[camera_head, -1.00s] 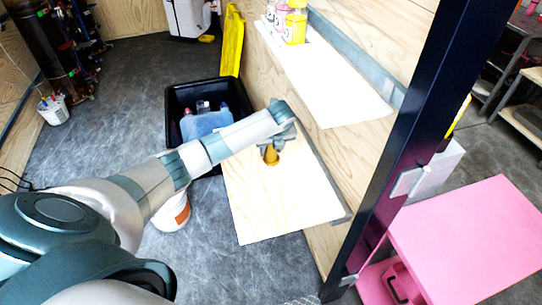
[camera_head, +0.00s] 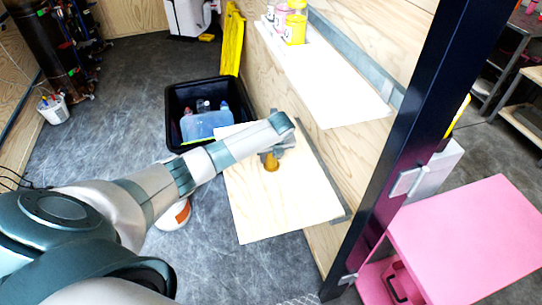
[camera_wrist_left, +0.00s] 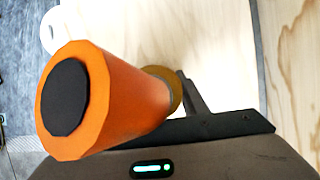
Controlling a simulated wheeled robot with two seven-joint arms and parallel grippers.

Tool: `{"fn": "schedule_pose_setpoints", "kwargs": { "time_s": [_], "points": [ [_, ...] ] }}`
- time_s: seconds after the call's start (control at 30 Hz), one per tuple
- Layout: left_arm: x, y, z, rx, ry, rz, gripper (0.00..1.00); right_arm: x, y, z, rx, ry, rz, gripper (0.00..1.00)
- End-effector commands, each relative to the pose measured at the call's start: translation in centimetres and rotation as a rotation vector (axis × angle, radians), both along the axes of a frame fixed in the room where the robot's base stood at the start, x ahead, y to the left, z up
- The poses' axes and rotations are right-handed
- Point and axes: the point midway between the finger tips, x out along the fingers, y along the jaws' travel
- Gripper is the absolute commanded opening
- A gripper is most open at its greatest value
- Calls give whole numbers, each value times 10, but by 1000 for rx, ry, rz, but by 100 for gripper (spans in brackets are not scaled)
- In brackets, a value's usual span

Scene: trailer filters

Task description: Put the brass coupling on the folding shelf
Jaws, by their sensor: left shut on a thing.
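The brass coupling (camera_head: 271,164) shows as a small golden-brown piece under my left gripper (camera_head: 270,154) in the head view. My left gripper is shut on it, over the far part of the folding shelf (camera_head: 280,205), a pale wooden board on the wall. I cannot tell whether the coupling touches the board. In the left wrist view the coupling (camera_wrist_left: 120,100) looks like an orange tapered body with a dark round end and a brass-coloured part behind it. A dark gripper finger (camera_wrist_left: 192,97) shows beside it. My right gripper is not in view.
A higher shelf (camera_head: 335,90) holds several pink and yellow containers (camera_head: 293,25). A black crate (camera_head: 180,100) stands on the floor beyond the folding shelf. A dark post (camera_head: 410,150) and a pink cabinet (camera_head: 470,240) are on the right. The shelf's near part is bare.

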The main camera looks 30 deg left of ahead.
Motion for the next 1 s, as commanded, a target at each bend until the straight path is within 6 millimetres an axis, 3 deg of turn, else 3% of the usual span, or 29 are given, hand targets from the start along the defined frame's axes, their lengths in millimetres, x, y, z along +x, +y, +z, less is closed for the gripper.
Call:
{"fn": "schedule_pose_setpoints", "kwargs": {
  "time_s": [0.1,0.13,0.2,0.67,1.0],
  "points": [
    [0,0,-2,1,-1,1,11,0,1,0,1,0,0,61],
    [0,0,-2,1,1,0,47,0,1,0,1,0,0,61],
    [0,0,-2,0,0,0,58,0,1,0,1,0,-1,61],
    [-1,-1,4,1,-1,1,58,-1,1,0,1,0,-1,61],
    [-10,-13,42,0,-3,-1,58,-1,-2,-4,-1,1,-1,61]
  ]
}}
